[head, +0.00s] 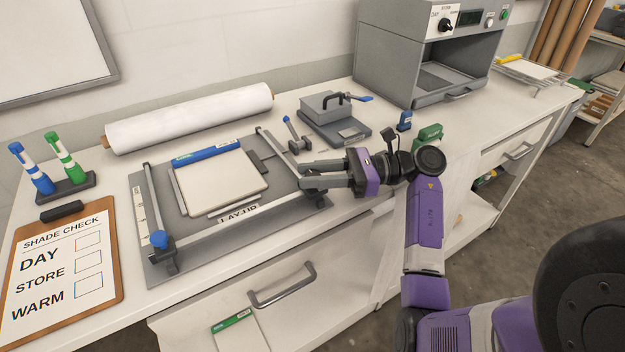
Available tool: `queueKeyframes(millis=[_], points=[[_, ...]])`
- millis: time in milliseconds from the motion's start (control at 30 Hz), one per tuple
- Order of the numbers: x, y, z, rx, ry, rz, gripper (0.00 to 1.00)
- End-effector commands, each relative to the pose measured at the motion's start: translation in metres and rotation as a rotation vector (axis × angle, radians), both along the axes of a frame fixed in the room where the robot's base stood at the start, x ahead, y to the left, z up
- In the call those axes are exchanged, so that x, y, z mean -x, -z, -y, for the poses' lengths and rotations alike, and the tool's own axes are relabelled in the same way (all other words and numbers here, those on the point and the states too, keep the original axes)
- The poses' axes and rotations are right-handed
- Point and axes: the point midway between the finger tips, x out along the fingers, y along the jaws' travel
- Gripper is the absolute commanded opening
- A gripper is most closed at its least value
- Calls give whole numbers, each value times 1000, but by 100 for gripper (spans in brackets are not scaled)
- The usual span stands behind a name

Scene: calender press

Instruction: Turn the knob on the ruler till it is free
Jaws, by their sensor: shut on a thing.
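The ruler (215,233) is a grey bar across the front of the flat layup board (150,268). A blue knob (158,239) stands at its left end, clear of my gripper. My gripper (303,176) reaches in from the right, its fingers at the ruler's right end. It is shut on what seems to be the knob there, which the fingers mostly hide. A pale sheet stack (225,183) lies on the board behind the ruler, with a blue strip (207,152) along its back edge.
A clipboard (120,262) and a stand with blue and green markers (68,189) are at left. A white roll (190,118) lies behind the board. A small press (334,122) and a grey oven (405,85) stand at the back right. A drawer handle (284,287) juts out in front.

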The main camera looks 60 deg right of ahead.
Motion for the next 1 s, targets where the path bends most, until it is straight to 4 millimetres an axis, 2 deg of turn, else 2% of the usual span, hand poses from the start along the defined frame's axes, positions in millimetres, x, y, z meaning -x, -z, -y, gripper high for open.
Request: queueKeyframes(millis=[200,233,333,733,1000], points=[[0,0,0,1,-1,-1,0],[0,0,0,1,-1,-1,32],[0,0,0,1,0,-1,52],[4,1,3,0,3,0,52],[38,2,27,1,5,1,52]])
